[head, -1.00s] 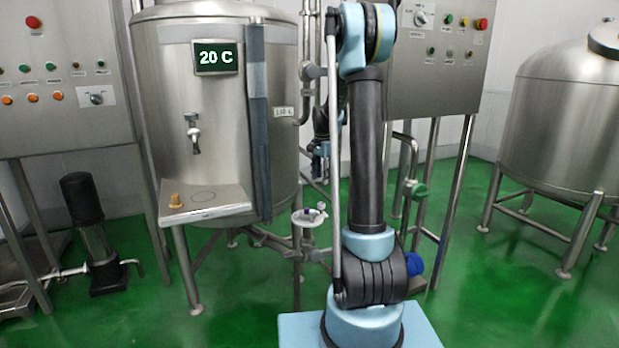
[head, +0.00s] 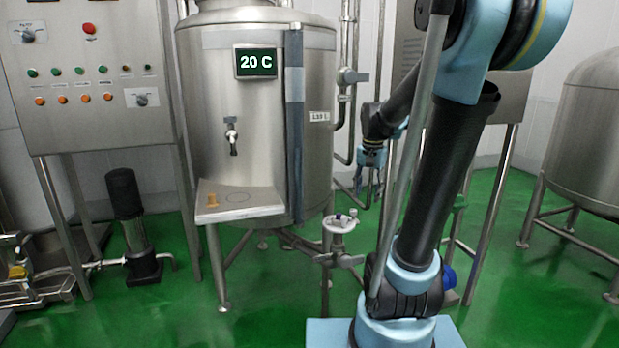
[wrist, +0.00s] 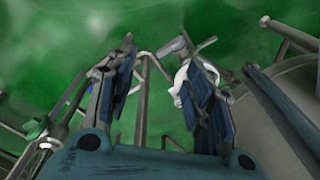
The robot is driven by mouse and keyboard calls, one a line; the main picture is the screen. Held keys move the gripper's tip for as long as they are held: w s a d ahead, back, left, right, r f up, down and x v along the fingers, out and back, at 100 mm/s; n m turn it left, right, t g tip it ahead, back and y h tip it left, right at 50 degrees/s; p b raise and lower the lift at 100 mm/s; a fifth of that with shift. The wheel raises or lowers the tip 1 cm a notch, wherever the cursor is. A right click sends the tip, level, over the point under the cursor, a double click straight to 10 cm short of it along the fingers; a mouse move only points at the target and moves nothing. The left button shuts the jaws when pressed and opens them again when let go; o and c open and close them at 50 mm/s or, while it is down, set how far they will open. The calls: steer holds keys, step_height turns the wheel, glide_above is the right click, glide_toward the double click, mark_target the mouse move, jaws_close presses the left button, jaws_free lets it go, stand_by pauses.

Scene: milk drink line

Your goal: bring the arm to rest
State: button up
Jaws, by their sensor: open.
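A white round holder with small items (head: 340,222) stands on the tank's pipework, below and left of the gripper in the head view. The green floor and steel pipes lie beyond the fingers in the wrist view.
The tank carries a 20 C display (head: 256,63), a tap (head: 232,138) and a shelf (head: 262,207) with a small tan object (head: 212,199). A control panel (head: 85,100) and a dark pump (head: 133,225) stand left. Another tank (head: 590,140) stands right. Green floor is open at front.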

steer(key=s+f+n, duration=0.3)
steer(key=s+f, duration=0.2)
steer(key=s, duration=0.5)
steer(key=s+f+n+t, duration=0.1)
steer(key=s+f+n, duration=0.2)
steer(key=s, duration=0.7)
step_height(320, 180, down, 2)
steer(key=shift+s, duration=0.4)
steer(key=shift+w+f, duration=0.2)
steer(key=shift+w, duration=0.25)
steer(key=shift+o, duration=0.4)
